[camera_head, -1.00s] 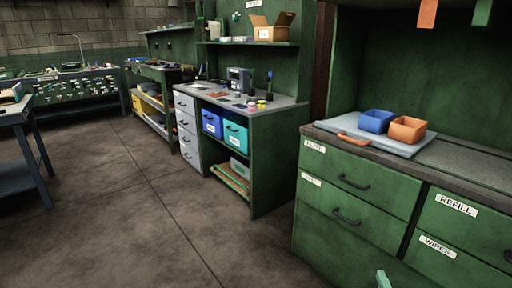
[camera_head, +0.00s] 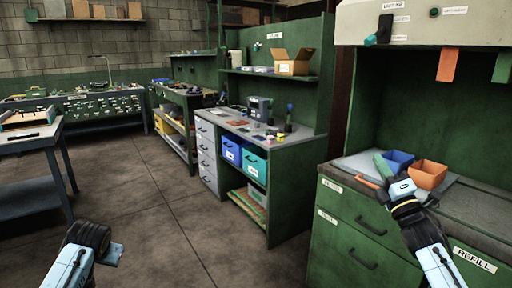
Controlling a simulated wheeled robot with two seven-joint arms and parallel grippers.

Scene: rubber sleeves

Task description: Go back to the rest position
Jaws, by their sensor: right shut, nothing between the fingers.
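My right gripper (camera_head: 383,165) reaches up from the lower right in the head view. Its green fingers are shut and empty, in front of the blue bin's left side in the picture; whether they touch it I cannot tell. My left gripper (camera_head: 116,254) is at the lower left, over the floor in the picture. Its fingers are too unclear to tell open from shut. The blue bin (camera_head: 401,158) and the orange bin (camera_head: 430,175) stand side by side on a grey tray (camera_head: 350,163) with an orange handle, on the right workbench. My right wrist hides part of the tray.
The right workbench (camera_head: 345,230) has green labelled drawers and an overhead panel with hanging orange and green tags (camera_head: 449,65). A second bench (camera_head: 290,180) with drawers and bins stands in the middle. A dark table (camera_head: 30,140) is at the left. The floor between is open.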

